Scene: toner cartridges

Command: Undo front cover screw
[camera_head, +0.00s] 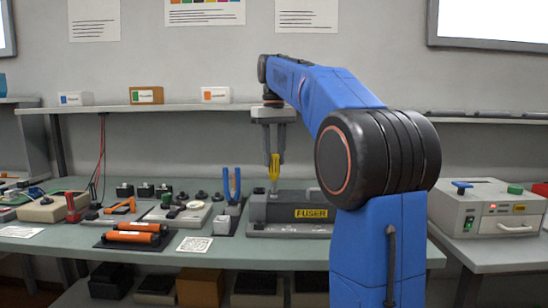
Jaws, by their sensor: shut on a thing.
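My gripper (272,153) points down over the workbench and is shut on a yellow screwdriver (274,168). The screwdriver is upright, and its lower end is at the left part of a dark grey unit (285,206) with a yellow label reading FUSER. I cannot tell whether the tip touches the unit. The front cover screw is too small or hidden to make out. My arm hides the right end of the unit.
Blue-handled pliers (232,184) stand in a holder just left of the unit. Orange-and-black cartridges (133,232) lie on a dark mat at the front left. A grey box with buttons (490,208) stands at the right. A shelf (170,107) runs behind.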

